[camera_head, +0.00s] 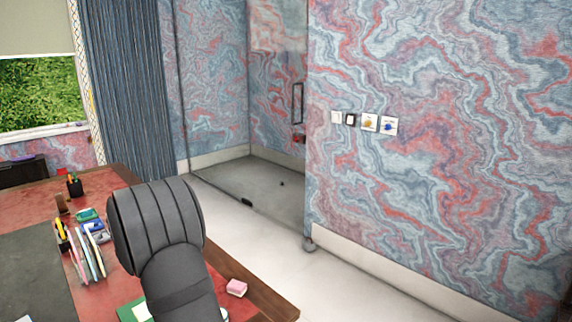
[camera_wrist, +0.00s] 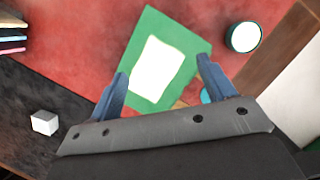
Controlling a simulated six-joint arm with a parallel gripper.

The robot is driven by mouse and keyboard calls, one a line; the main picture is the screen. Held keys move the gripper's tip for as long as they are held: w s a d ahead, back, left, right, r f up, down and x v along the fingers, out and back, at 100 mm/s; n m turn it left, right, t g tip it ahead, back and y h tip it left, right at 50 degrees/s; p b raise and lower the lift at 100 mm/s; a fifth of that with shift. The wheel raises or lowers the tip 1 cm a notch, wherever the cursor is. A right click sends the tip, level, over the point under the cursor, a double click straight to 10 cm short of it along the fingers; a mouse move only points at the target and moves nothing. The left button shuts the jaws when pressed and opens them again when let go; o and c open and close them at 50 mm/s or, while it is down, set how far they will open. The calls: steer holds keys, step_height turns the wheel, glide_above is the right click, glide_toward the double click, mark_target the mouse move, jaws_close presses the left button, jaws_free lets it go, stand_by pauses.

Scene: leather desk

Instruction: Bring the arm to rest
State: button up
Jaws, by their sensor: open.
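My gripper (camera_wrist: 160,88) shows in the wrist view with its two blue fingers spread wide apart and nothing between them. It is above the red leather desk (camera_wrist: 75,62), over a green folder or sheet with a white paper (camera_wrist: 159,68) on it. In the head view my dark grey arm stands over the right part of the desk (camera_head: 108,183) and hides part of its top. My gripper is not visible in the head view.
A white cube (camera_wrist: 44,122) lies on the dark desk pad, and a round teal-rimmed item (camera_wrist: 244,37) is at upper right. In the head view a pink block (camera_head: 236,287) lies near the desk's right edge. Slim coloured items (camera_head: 88,255) and a pen cup (camera_head: 75,187) stand left of my arm.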

steer(key=s+a+n, duration=0.1)
steer(key=s+a, duration=0.4)
steer(key=a, duration=0.2)
steer(key=shift+r, duration=0.35)
steer(key=shift+o, duration=0.3)
steer(key=o, duration=0.5)
steer(key=shift+c, duration=0.2)
steer(key=w+d+r+m+g, duration=0.15)
steer(key=d+m, duration=0.35)
steer(key=d, duration=0.7)
steer(key=w+d+m+g, duration=0.25)
steer(key=d+m, duration=0.25)
steer(key=d, duration=0.7)
steer(key=shift+t, duration=0.3)
steer(key=f, duration=0.9)
steer(key=shift+a+f, duration=0.1)
steer(key=shift+a, duration=0.1)
